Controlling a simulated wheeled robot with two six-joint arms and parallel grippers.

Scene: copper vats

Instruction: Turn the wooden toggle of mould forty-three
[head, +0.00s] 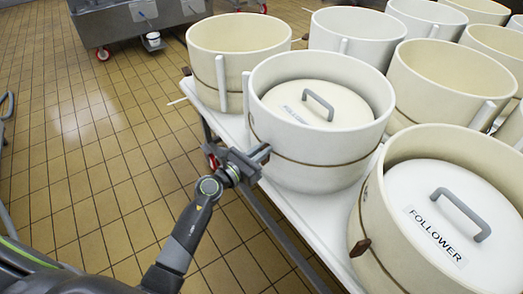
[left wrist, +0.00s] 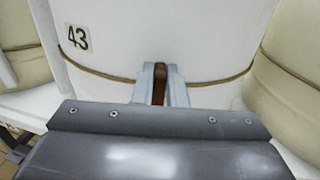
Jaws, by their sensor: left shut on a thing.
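In the left wrist view the mould (left wrist: 165,35) fills the middle and bears a "43" label (left wrist: 77,38). Its brown wooden toggle (left wrist: 160,80) sits at the cord, between my fingers. My left gripper (head: 262,153) is at the mould's near left side, and it also shows in the left wrist view (left wrist: 160,85), shut on the toggle. In the head view the fingers hide the toggle. My right gripper is not in view.
Other moulds stand close around: an empty one (head: 228,50) behind left and one with a follower (head: 365,225) at front right. The white table's edge (head: 290,222) runs beneath. The tiled floor (head: 95,150) at left is open. A grey wheeled unit (head: 130,22) stands behind.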

